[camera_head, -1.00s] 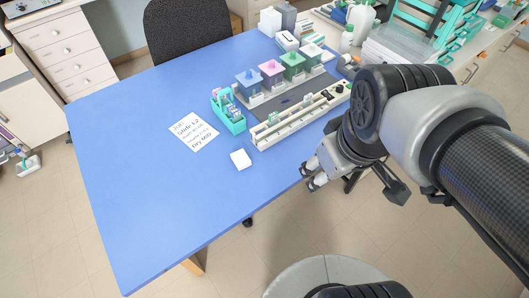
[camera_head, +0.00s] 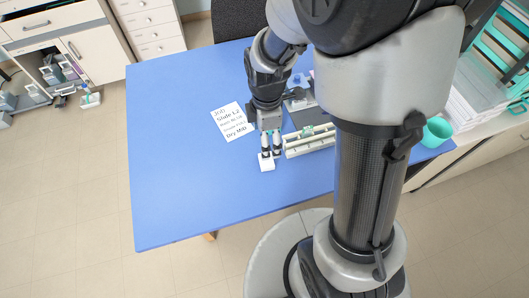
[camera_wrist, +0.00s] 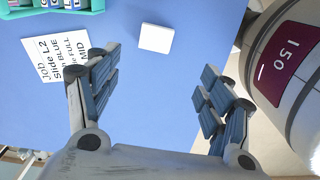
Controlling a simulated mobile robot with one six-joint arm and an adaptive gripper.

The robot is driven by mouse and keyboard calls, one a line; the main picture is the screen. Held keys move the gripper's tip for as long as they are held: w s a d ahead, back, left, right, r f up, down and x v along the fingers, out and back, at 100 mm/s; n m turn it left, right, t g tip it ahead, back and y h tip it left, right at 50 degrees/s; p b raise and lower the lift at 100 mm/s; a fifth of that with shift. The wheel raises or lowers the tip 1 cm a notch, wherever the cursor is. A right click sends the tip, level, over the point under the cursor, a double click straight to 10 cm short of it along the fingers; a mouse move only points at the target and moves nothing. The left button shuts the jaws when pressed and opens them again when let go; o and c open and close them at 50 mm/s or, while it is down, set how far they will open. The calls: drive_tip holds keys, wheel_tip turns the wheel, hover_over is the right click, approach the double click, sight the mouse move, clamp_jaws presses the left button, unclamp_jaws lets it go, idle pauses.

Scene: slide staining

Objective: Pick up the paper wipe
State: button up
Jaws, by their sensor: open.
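I cannot tell the exact height of the fingertips above the table.
A printed note card (camera_head: 232,122) lies left of my gripper. A long cream rack (camera_head: 310,142) stands just right of it, on or beside a dark mat (camera_head: 309,117). A teal slide holder (camera_wrist: 60,8) shows in the wrist view. The table's left part is clear.

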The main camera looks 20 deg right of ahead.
drive_tip(key=b, duration=0.2)
hover_over(266, 162)
wheel_tip(266, 162, down, 7)
drive_tip(key=shift+f, duration=0.1)
drive_tip(key=shift+w+d+f+b, duration=0.15)
drive_tip(key=shift+f+b, duration=0.4)
drive_tip(key=shift+f, duration=1)
drive_tip(key=shift+w+d+f+b, duration=0.15)
drive_tip(key=shift+f+b, duration=0.4)
drive_tip(key=shift+f, duration=0.95)
drive_tip(key=shift+a, duration=0.1)
drive_tip(key=shift+c, duration=0.5)
drive_tip(key=c, duration=0.7)
